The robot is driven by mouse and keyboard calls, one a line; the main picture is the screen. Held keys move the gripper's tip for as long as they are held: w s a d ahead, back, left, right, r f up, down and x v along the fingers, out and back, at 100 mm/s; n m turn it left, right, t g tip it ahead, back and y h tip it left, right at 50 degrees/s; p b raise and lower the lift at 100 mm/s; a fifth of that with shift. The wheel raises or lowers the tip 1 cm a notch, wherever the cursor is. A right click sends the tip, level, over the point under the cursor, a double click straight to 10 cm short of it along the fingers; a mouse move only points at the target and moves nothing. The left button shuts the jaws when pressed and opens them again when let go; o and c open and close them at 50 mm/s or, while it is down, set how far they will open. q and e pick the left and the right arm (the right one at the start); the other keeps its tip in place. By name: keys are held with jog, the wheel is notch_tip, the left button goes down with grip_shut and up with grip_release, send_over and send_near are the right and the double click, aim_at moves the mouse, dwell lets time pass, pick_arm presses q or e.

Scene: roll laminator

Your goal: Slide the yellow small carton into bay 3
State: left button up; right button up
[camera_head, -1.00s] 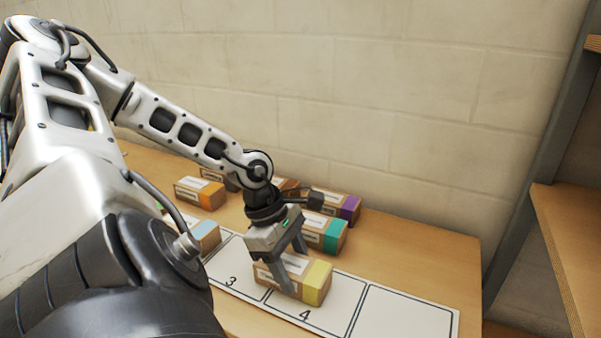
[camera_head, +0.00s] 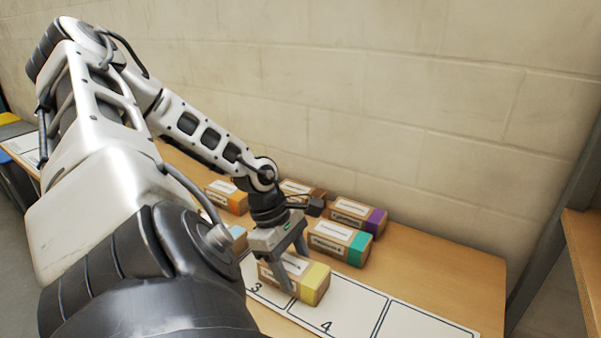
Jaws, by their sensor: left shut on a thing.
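The yellow small carton (camera_head: 315,283), brown cardboard with a yellow end and a white label, is at the marked strip on the table. It appears to straddle the line between bay 3 (camera_head: 257,288) and bay 4 (camera_head: 345,315), its yellow end on the bay 4 side. I cannot tell whether its underside touches the strip. My left gripper (camera_head: 291,274) points down and is shut on the carton, one finger in front of its near side. My left arm covers much of the strip's left part. My right gripper is not in view.
A teal-ended carton (camera_head: 340,242), a purple-ended carton (camera_head: 357,217), an orange-ended carton (camera_head: 227,196) and a brown-ended carton (camera_head: 302,189) stand behind. A light-blue-ended carton (camera_head: 239,239) is partly hidden by my arm. The rightmost bay (camera_head: 415,325) is empty.

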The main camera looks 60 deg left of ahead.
pick_arm(q)
jog(key=shift+s+a+p, duration=0.15)
jog(key=shift+s+a, duration=0.2)
jog(key=shift+a, duration=0.25)
jog(key=shift+s+a+p, duration=0.15)
jog(key=shift+s+a, duration=0.15)
jog(key=shift+a, duration=0.25)
jog(key=shift+s+a, duration=0.75)
jog(key=shift+a, duration=0.35)
jog(key=o, duration=1.7)
jog(key=shift+r, duration=0.1)
jog(key=shift+r+p, duration=2.5)
jog(key=shift+r, duration=0.45)
